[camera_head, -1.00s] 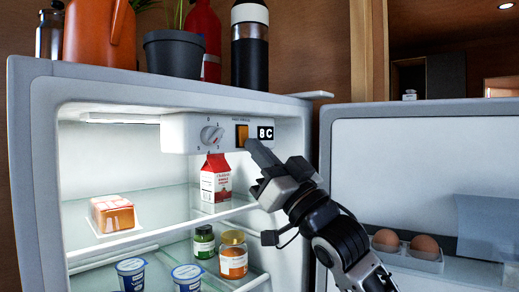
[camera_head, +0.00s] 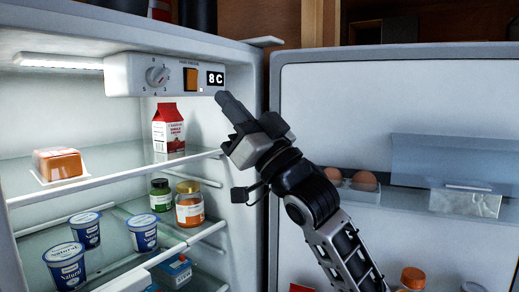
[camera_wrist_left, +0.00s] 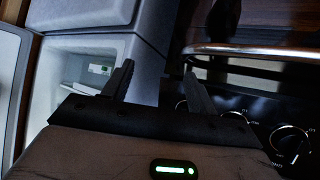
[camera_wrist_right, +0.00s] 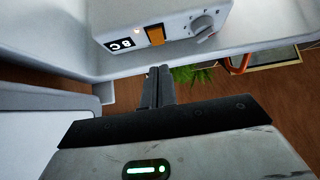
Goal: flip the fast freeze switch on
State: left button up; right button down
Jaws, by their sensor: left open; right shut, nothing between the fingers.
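The fast freeze switch (camera_head: 190,79) is an orange rocker on the white control panel (camera_head: 130,74) inside the open fridge. It sits between a round dial (camera_head: 157,75) and a display reading 8 C (camera_head: 215,78). My right gripper (camera_head: 223,98) is shut and empty, its tips just below and right of the display, apart from the switch. The right wrist view shows the same switch (camera_wrist_right: 155,35) beyond the shut fingers (camera_wrist_right: 159,72), with a small lit spot beside the panel's label. My left gripper (camera_wrist_left: 158,75) is open and empty, in its own wrist view only.
The open fridge door (camera_head: 390,110) stands to the right with eggs (camera_head: 364,181) on its shelf. A red carton (camera_head: 168,128) stands on the upper shelf below the panel. Jars (camera_head: 189,204) and yogurt cups (camera_head: 66,266) are lower. Stove knobs (camera_wrist_left: 289,141) are near my left gripper.

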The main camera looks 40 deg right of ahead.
jog(key=s+d+f+b, duration=0.1)
jog(key=s+f+b, duration=0.1)
jog(key=s+f, duration=0.2)
jog(key=shift+d+f+b, duration=0.2)
jog(key=shift+f+b, duration=0.15)
jog(key=shift+f, duration=1)
jog(key=shift+s, duration=0.1)
